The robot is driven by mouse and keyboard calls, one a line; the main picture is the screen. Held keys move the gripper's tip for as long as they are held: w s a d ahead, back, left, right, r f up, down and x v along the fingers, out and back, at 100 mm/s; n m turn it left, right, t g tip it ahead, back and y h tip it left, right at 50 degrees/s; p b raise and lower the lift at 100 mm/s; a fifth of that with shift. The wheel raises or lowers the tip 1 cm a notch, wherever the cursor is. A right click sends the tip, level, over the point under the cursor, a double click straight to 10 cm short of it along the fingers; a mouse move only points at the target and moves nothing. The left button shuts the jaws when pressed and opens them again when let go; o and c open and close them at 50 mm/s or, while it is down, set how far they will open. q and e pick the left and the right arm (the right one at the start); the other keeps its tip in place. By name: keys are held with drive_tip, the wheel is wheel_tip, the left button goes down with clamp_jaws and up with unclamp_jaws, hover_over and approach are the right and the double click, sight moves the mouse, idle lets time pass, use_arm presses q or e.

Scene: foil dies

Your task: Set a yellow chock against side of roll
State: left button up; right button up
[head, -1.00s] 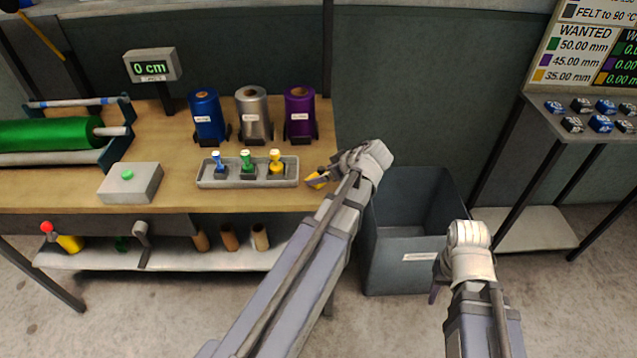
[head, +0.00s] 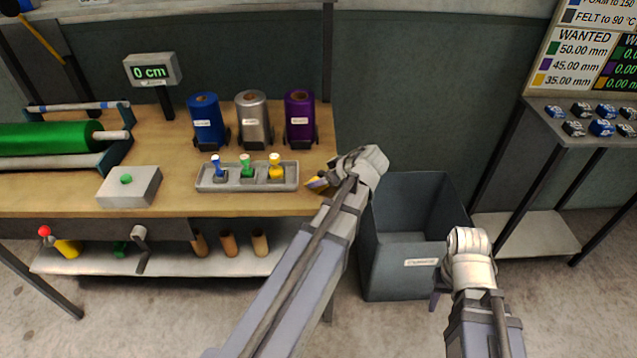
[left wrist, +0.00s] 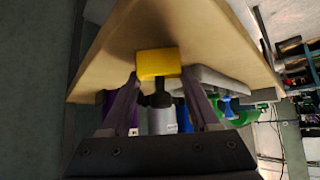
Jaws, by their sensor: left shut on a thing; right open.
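My left gripper (head: 322,181) is shut on a yellow chock (head: 315,184) at the right end of the bench, right of the grey stamp tray. In the left wrist view the chock (left wrist: 158,63) is a yellow block between the fingertips, in front of the bench top. Behind it on the bench stand a blue roll (head: 207,122), a silver roll (head: 252,120) and a purple roll (head: 299,118), with dark pieces at their bases. The chock is apart from these rolls. My right gripper (head: 436,300) is open in front of the grey bin; its fingers are mostly hidden.
The grey tray (head: 204,185) holds blue, green and yellow-handled stamps. A green roll (head: 45,138) lies in a cradle at left, near a grey button box (head: 129,187). A grey bin (head: 410,275) stands right of the bench (head: 70,192). A side table at right carries several small blocks.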

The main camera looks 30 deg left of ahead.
sight(321, 172)
use_arm(q)
clamp_jaws()
wheel_tip(321, 172, up, 10)
drive_tip(key=p, duration=1)
